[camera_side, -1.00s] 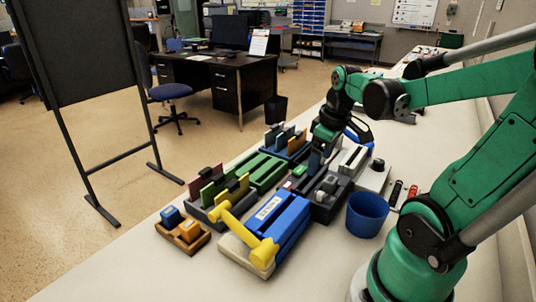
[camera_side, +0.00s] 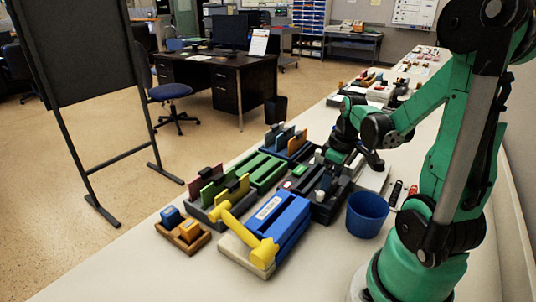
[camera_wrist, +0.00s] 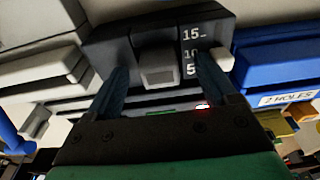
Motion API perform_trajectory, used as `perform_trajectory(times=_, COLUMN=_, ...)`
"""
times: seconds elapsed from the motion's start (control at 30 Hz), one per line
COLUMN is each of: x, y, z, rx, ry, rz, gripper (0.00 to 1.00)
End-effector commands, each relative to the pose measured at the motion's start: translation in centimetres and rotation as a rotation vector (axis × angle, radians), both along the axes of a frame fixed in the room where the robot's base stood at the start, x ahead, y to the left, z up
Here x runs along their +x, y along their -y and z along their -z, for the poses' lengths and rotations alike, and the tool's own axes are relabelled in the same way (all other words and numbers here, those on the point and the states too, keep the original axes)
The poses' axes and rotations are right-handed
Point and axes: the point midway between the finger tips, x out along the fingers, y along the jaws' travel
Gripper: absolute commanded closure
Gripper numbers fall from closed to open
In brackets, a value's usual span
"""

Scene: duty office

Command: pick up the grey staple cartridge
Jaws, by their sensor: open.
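A small light-grey block (camera_wrist: 158,68), which looks like the grey staple cartridge, sits in a dark housing (camera_wrist: 110,48) marked 15, 10 and 5 in the wrist view. My gripper (camera_wrist: 161,64) is open. Its two fingers stand on either side of the block, with visible gaps, so it is not gripped. Whether the fingertips reach down to its level cannot be told. In the side view my gripper (camera_side: 333,180) is low over the dark housing (camera_side: 326,212), and it largely hides the block there.
A blue punch (camera_side: 290,222) with a yellow handle (camera_side: 240,233) stands left of the housing. A blue cup (camera_side: 367,215) stands close on the right. Green and blue racks (camera_side: 262,170) crowd the left. Bare white table (camera_side: 170,270) lies in front.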

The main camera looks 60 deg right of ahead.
Motion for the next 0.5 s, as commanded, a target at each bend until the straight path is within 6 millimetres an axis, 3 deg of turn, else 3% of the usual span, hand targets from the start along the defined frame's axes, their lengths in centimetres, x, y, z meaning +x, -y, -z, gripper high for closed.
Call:
perform_trajectory(times=0.17, x=0.01, y=0.0, z=0.0, rx=0.0, ry=0.0, rz=0.0, gripper=0.21)
perform_trajectory(times=0.43, x=0.01, y=0.0, z=-0.02, rx=0.0, ry=0.0, rz=0.0, gripper=0.98)
perform_trajectory(times=0.5, x=0.01, y=0.0, z=-0.02, rx=0.0, ry=0.0, rz=0.0, gripper=1.0)
